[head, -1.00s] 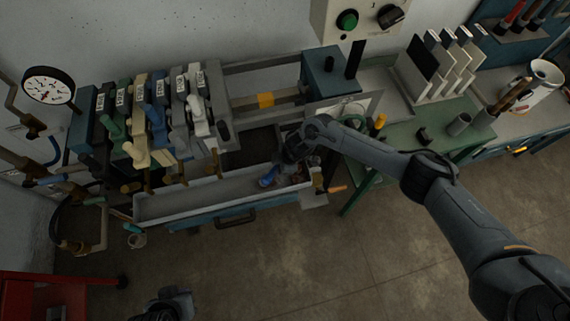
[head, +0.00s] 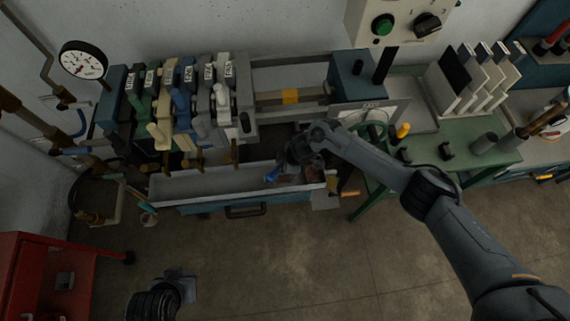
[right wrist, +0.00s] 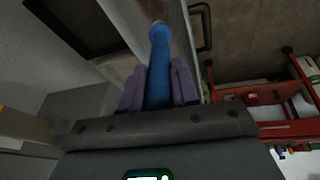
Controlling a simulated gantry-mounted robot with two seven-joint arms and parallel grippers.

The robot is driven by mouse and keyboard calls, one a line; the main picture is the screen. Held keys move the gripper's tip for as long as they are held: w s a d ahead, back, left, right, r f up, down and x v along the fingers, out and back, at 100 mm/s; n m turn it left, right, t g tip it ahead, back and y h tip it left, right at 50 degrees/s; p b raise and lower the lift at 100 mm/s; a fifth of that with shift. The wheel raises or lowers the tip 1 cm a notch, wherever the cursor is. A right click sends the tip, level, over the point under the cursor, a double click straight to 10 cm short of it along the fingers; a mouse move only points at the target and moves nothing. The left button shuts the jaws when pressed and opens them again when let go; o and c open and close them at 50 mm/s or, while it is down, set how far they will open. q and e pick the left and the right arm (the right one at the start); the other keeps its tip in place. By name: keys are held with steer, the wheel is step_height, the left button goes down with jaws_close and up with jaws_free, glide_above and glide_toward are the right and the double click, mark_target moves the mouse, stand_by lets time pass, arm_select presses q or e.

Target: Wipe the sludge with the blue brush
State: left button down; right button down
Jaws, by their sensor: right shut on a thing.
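The blue brush (head: 272,173) shows only as a short blue handle over the right part of the open drawer tray (head: 190,187) in the head view. My right gripper (head: 293,163) is shut on it. In the right wrist view the blue handle (right wrist: 159,65) stands between the two purple finger pads; its bristles are hidden. A reddish-brown patch (head: 315,169), perhaps the sludge, shows at the tray's right end, partly behind the gripper; I cannot tell whether the brush touches it. My left gripper (head: 182,286) is low at the bottom left, away from the tray, its jaws unclear.
A row of labelled levers (head: 180,105) stands behind the tray's left part. A green table (head: 465,152) with upright plates (head: 470,75) is at the right. A red cart (head: 50,265) stands at the lower left. The floor before the tray is clear.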

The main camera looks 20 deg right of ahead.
steer(key=s+d+p, duration=0.1)
steer(key=d+p, duration=0.2)
steer(key=d, duration=0.9)
steer(key=shift+s, duration=0.35)
stand_by(0.5)
steer(key=shift+a+r, duration=0.1)
steer(key=shift+r+p, duration=2.9)
steer(key=shift+r, duration=0.15)
